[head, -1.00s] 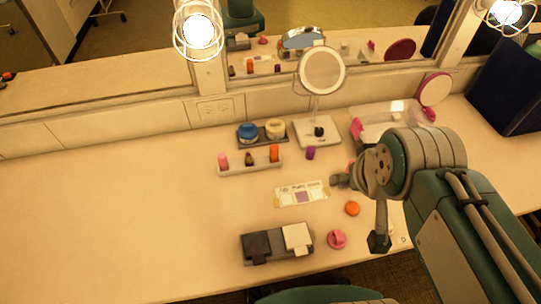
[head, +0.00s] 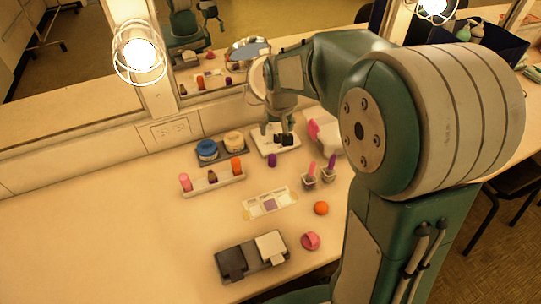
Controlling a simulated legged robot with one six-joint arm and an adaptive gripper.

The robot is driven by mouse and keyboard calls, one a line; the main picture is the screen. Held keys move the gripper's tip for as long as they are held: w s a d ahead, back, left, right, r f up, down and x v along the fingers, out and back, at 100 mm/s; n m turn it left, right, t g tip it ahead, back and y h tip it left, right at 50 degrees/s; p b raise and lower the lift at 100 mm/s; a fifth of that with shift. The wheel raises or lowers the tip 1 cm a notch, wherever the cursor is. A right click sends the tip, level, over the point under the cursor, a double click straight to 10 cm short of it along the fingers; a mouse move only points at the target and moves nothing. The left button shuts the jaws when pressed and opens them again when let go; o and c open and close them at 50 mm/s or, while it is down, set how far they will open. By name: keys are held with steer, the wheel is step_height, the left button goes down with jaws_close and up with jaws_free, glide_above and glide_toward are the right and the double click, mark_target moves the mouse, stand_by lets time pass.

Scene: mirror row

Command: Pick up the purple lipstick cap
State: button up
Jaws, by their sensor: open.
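The purple lipstick cap (head: 272,160) is a small dark purple cylinder standing on the counter, in front of the white base of the round mirror. My gripper (head: 277,133) points down behind and slightly above it in the picture, in front of the mirror stand. The gripper is open and looks empty, and a gap shows between it and the cap. How high its fingertips are above the counter or mirror base I cannot tell. A purple lipstick (head: 331,164) and a pink lipstick (head: 311,169) stand in small holders to the right.
A white rack (head: 212,183) with several lipsticks stands left of the cap, with a dark tray (head: 222,152) of blue and cream jars behind. A label card (head: 268,203), orange disc (head: 321,208), pink round item (head: 311,240) and black-and-white box pair (head: 251,257) lie in front.

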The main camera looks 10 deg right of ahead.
steer(key=g, duration=0.1)
glide_above(272, 157)
steer(key=f, duration=0.9)
steer(key=shift+s+a+f, duration=0.25)
steer(key=shift+a+f, duration=0.05)
steer(key=shift+a, duration=0.05)
steer(key=f, duration=0.5)
steer(key=shift+w+f, duration=0.2)
steer(key=shift+w, duration=0.1)
steer(key=shift+d+f, duration=0.2)
steer(key=shift+f, duration=1.2)
steer(key=shift+d+f, duration=0.2)
steer(key=shift+f, duration=1.15)
steer(key=c, duration=0.8)
steer(key=shift+c, duration=0.2)
